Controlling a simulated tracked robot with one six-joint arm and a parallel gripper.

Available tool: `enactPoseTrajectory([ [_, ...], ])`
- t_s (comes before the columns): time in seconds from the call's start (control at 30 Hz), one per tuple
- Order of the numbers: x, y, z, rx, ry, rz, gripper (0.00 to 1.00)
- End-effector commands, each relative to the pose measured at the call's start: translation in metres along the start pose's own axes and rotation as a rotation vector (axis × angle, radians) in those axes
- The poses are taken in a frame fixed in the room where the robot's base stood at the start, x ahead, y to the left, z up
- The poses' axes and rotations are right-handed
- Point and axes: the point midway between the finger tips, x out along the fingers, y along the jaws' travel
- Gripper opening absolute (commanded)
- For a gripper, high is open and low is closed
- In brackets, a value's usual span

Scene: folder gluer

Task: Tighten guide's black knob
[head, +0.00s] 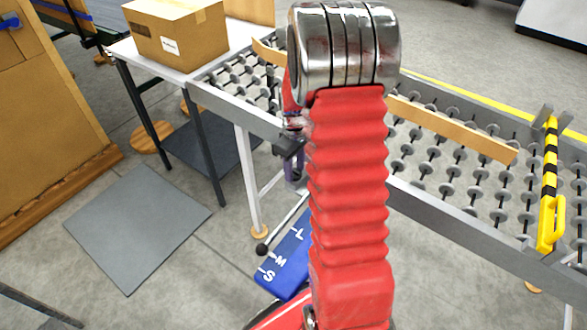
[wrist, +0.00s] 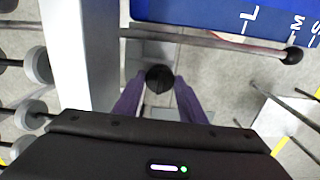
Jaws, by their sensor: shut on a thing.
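A round black knob (wrist: 160,76) shows in the wrist view between the purple fingertips of my gripper (wrist: 160,88). The fingers are shut on it, one on each side. In the head view my gripper (head: 295,180) is partly hidden behind my red arm, beside the conveyor's front rail, and the knob cannot be made out there. A blue plate marked S, M and L (head: 282,268) lies below and right of the gripper; it also shows at the top of the wrist view (wrist: 215,14). A rod with a black ball end (head: 262,249) runs along the plate.
The roller conveyor's grey rail (head: 235,108) runs close behind my gripper. A long wooden strip (head: 450,130) lies over the rollers. A yellow-and-black bar (head: 550,190) stands at right. A cardboard box (head: 175,38) sits on the left table. A grey mat (head: 138,225) lies on the floor.

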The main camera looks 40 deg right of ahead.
Motion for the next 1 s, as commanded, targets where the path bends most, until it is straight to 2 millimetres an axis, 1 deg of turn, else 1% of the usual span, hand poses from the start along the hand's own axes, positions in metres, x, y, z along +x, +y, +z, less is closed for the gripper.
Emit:
enactPoseTrajectory([
  [0.03, -0.0001, -0.0004, -0.0001, 0.000, 0.000, -0.001, 0.24],
  [0.17, -0.0001, -0.0004, -0.0001, 0.000, 0.000, -0.001, 0.15],
  [0.2, -0.0003, -0.0061, -0.0021, -0.003, 0.000, -0.001, 0.15],
  [0.23, -0.0002, -0.0041, -0.0014, -0.001, 0.000, -0.001, 0.14],
  [1.0, 0.0015, -0.0016, 0.0029, 0.024, -0.007, -0.006, 0.14],
])
